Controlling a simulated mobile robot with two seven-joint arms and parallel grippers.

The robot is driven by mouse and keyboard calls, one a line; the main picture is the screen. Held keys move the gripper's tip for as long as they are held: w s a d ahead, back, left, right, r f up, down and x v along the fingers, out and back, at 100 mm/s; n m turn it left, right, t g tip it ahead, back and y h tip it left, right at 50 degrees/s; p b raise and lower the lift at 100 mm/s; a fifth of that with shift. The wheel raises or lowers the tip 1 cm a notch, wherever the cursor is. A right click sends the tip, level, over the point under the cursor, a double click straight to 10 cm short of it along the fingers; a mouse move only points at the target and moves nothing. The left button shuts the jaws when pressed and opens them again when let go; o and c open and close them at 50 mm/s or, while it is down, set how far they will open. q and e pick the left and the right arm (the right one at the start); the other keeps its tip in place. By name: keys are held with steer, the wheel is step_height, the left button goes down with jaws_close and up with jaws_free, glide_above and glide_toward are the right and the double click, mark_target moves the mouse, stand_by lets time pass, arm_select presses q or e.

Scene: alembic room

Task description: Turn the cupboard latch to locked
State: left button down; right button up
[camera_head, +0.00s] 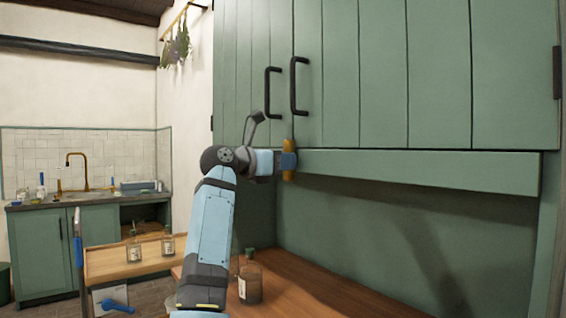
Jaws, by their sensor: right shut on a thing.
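The green cupboard (365,75) fills the upper right, with two closed doors and two black handles (299,87). The brass-coloured latch (289,145) sits at the doors' lower edge, below the handles. It looks upright, with part of it showing above and below my fingers. My right gripper (288,160) reaches it from the left and is shut on it, hiding its middle. My left gripper is not in view.
A wooden counter (330,299) lies below, with brown glass bottles (250,282) close beside my right forearm. A green ledge (420,170) runs under the doors. A wooden shelf (108,266) with bottles and a sink counter (40,204) stand at left.

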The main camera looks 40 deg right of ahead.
steer(key=o, duration=0.9)
steer(key=shift+a, duration=0.15)
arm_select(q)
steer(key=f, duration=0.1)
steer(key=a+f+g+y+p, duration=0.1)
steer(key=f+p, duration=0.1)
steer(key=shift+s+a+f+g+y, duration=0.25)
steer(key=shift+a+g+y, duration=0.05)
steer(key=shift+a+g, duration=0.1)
arm_select(e)
steer(key=a, duration=0.4)
steer(key=w+a, duration=0.1)
steer(key=a, duration=0.8)
steer(key=shift+w+a, duration=0.25)
steer(key=shift+w, duration=0.05)
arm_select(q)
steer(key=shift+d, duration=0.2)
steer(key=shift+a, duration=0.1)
